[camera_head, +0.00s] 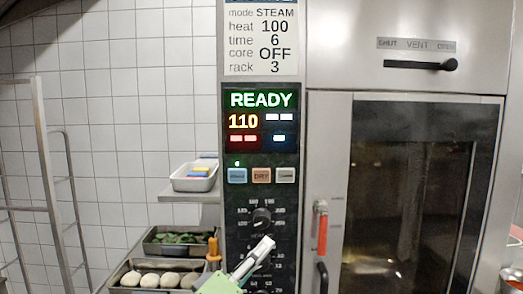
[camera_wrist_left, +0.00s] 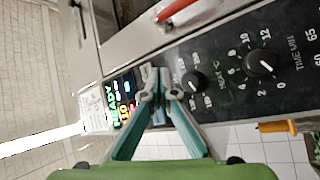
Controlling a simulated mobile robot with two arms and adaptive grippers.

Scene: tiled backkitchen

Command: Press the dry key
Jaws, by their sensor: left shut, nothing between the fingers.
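The DRY key (camera_head: 261,176) is the tan middle key of a row of three on the oven's control panel (camera_head: 230,215). A blue key (camera_head: 237,176) is left of it and a pale green key (camera_head: 285,176) right of it. A small green light glows above the blue key. My left gripper (camera_head: 267,243) is shut and empty, below the keys and in front of the lower dials. In the left wrist view its closed fingertips (camera_wrist_left: 157,84) point toward the panel near the display (camera_wrist_left: 122,101); the keys are largely hidden there. My right gripper is not in view.
A black dial (camera_head: 262,217) sits between the keys and my gripper. A red-handled lever (camera_head: 321,227) stands right of the panel, beside the glass oven door (camera_head: 405,200). Trays of food (camera_head: 150,262) are at lower left. The display (camera_head: 261,100) reads READY and 110.

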